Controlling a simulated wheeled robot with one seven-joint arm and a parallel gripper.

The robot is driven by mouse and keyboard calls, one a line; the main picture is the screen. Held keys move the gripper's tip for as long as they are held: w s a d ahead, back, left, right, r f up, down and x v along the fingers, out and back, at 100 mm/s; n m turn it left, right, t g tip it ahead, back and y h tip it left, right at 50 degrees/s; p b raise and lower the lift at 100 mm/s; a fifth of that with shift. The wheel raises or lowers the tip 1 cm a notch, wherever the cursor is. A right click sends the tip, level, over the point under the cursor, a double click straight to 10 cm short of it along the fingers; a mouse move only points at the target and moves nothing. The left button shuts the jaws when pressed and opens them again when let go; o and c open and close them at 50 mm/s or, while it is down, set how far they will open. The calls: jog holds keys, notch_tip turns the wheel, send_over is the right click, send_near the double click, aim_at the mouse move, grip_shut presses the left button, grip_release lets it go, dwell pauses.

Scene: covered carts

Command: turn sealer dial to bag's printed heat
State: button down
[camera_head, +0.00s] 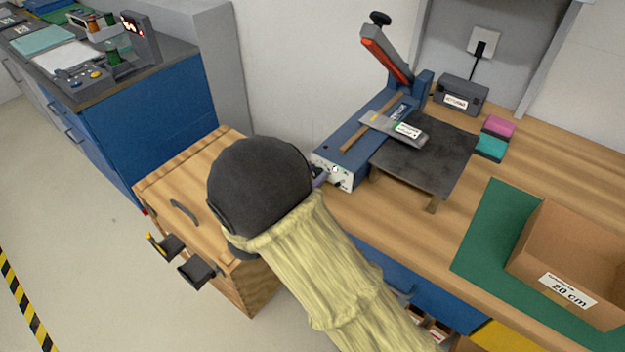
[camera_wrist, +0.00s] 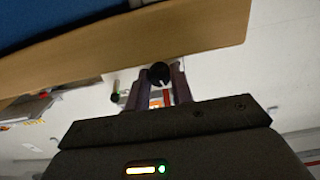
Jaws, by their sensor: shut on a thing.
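The sealer (camera_head: 352,150) stands on the wooden bench with a blue body, a pale front panel and a raised red lever arm (camera_head: 386,56). A silver-grey bag (camera_head: 378,122) with a white label (camera_head: 407,130) lies across it; the label's print is too small to read. My gripper (camera_head: 319,178) is at the front panel, its fingers mostly hidden behind my dark wrist in the head view. In the wrist view my gripper (camera_wrist: 159,88) has its two fingers on either side of a black round dial (camera_wrist: 159,74) with a white pointer mark. The dial's scale is not readable.
A dark plate (camera_head: 430,160) stands beside the sealer. A dark labelled box (camera_head: 461,94) and pink (camera_head: 498,126) and teal (camera_head: 490,147) blocks are behind it. A cardboard box (camera_head: 575,245) marked 20 cm sits on a green mat (camera_head: 487,235). A wooden cabinet (camera_head: 165,185) stands left.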

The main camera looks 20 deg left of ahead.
jog(key=shift+m+b, duration=0.95)
jog(key=shift+m, duration=0.45)
jog(key=c, duration=1.2)
grip_release()
jog(key=v, duration=1.7)
jog(key=shift+s, duration=0.25)
jog(key=shift+a+f, duration=0.1)
jog(key=shift+a, duration=0.1)
jog(key=shift+w, duration=0.1)
